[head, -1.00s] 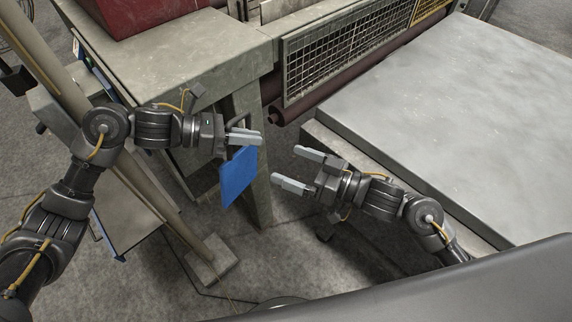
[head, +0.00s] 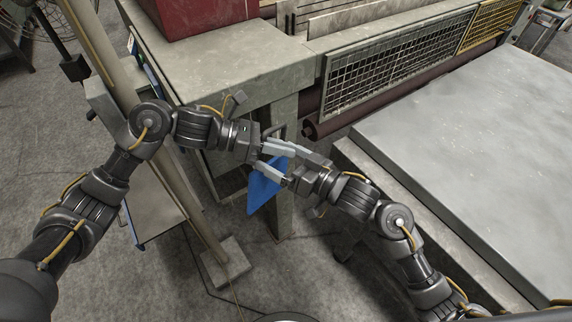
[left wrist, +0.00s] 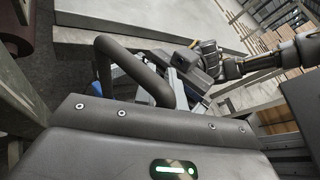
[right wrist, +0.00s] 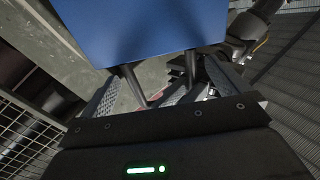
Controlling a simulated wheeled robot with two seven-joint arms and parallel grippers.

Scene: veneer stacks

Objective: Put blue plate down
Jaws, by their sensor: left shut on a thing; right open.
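The blue plate (head: 263,191) hangs tilted, clear of the floor, below my left gripper (head: 272,147) in the head view. A dark bent tube handle (left wrist: 133,68) on it crosses close in front of the left wrist camera. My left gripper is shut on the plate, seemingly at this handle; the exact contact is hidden. My right gripper (head: 262,156) is open, its fingers overlapping the plate's upper edge in the head view. In the right wrist view the plate (right wrist: 145,25) fills the top, and the two dark handle legs lie between the open fingers.
A grey worktable (head: 225,65) with a red block (head: 195,12) stands behind the plate. A large flat metal table (head: 480,150) lies to the right, by a mesh guard (head: 390,75). A slanted post on a foot (head: 225,262) stands at left. Some bare floor shows below.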

